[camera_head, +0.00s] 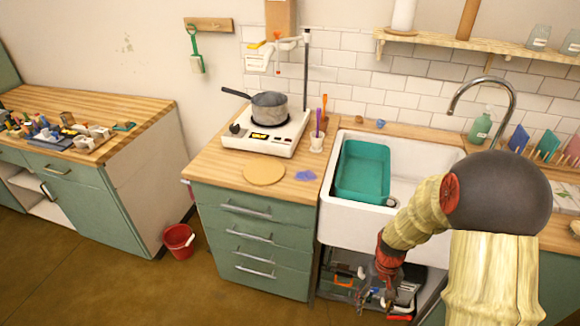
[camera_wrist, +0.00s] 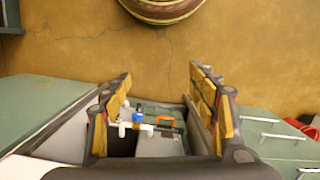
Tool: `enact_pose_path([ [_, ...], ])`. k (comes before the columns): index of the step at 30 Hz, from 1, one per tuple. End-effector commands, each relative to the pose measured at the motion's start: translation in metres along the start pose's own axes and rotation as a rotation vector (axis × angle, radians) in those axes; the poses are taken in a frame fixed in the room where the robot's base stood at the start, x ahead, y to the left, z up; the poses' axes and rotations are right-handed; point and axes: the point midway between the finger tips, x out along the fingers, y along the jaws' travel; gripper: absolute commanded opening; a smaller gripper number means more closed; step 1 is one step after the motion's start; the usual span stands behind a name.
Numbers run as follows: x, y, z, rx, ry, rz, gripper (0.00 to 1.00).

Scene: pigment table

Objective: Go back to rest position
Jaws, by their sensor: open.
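My gripper (camera_head: 377,292) hangs low in front of the open cabinet under the sink in the head view. My yellow arm reaches down to it from the right. In the wrist view, its two yellow-and-dark fingers (camera_wrist: 160,76) stand wide apart with nothing held between them. Between and beyond the fingers show the cabinet's contents, among them an orange item (camera_wrist: 166,122) and a blue-and-white item (camera_wrist: 138,117). In the head view my gripper and arm hide part of the cabinet.
The white sink (camera_head: 410,158) holds a teal basin (camera_head: 362,172). Green drawers (camera_head: 252,236) stand left of the cabinet. A pot (camera_head: 270,106) sits on a hot plate (camera_head: 262,138). A red bucket (camera_head: 179,240) stands on the floor. The brown floor (camera_head: 150,295) is open at the lower left.

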Motion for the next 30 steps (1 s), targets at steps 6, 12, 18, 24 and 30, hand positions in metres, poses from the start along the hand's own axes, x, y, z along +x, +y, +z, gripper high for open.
enact_pose_path([
  [6,-0.099,-0.015,0.055,0.03,0.03,0.006,0.59],
  [12,-0.168,-0.027,0.105,0.028,0.096,0.01,0.59],
  [18,-0.224,-0.037,0.145,-0.001,0.225,0.013,0.59],
  [24,-0.28,-0.046,0.171,-0.033,0.421,0.012,0.59],
  [30,-0.335,-0.054,0.187,-0.061,0.598,0.006,0.59],
])
